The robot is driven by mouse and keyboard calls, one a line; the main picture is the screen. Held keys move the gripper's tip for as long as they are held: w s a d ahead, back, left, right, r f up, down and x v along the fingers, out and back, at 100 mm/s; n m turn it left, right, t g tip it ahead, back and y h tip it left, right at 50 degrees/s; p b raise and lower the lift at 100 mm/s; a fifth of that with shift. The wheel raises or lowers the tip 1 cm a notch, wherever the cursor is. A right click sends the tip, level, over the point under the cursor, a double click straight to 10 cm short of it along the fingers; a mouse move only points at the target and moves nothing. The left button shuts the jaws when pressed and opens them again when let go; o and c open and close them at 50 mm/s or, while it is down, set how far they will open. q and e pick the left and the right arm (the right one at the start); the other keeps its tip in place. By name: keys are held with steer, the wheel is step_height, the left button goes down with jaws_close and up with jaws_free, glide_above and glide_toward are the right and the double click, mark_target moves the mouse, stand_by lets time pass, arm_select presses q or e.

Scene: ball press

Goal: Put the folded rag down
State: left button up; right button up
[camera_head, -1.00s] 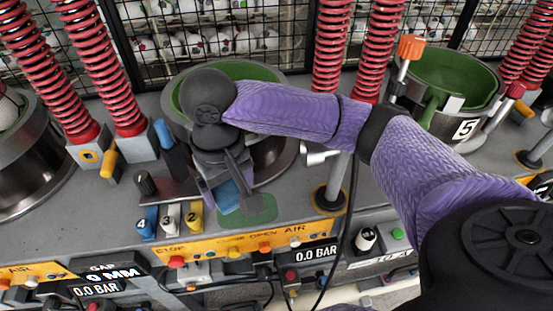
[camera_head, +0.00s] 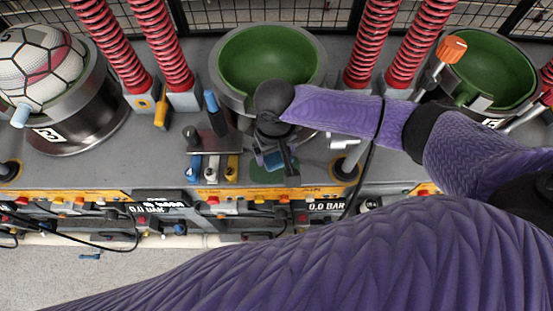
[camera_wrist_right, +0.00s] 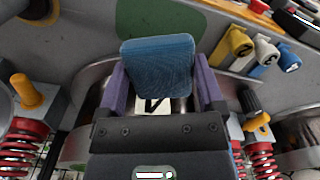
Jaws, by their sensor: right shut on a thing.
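The folded rag (camera_head: 273,160) is a small blue pad of cloth. My right gripper (camera_head: 275,152) is shut on it and points down at the front of the middle press. In the right wrist view the rag (camera_wrist_right: 158,68) sits between the two purple fingers of the gripper (camera_wrist_right: 161,88). A green mat (camera_head: 262,177) lies on the grey bench at the rag; it also shows beyond the rag in the wrist view (camera_wrist_right: 150,15). I cannot tell whether the rag touches the mat. My left gripper is out of view.
The green press bowl (camera_head: 268,65) stands just behind the gripper. Blue, white and yellow levers (camera_head: 212,168) are left of the mat. A yellow-ringed post (camera_head: 344,170) is to its right. A ball (camera_head: 40,65) sits in the left press. The orange control strip (camera_head: 90,197) runs along the front.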

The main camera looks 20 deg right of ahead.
mark_target(276, 153)
step_height(276, 153, down, 7)
steer(key=shift+b, duration=0.9)
steer(key=shift+f, duration=0.15)
steer(key=o, duration=0.8)
step_height(276, 153, up, 12)
steer(key=p, duration=0.3)
steer(key=shift+r, duration=0.2)
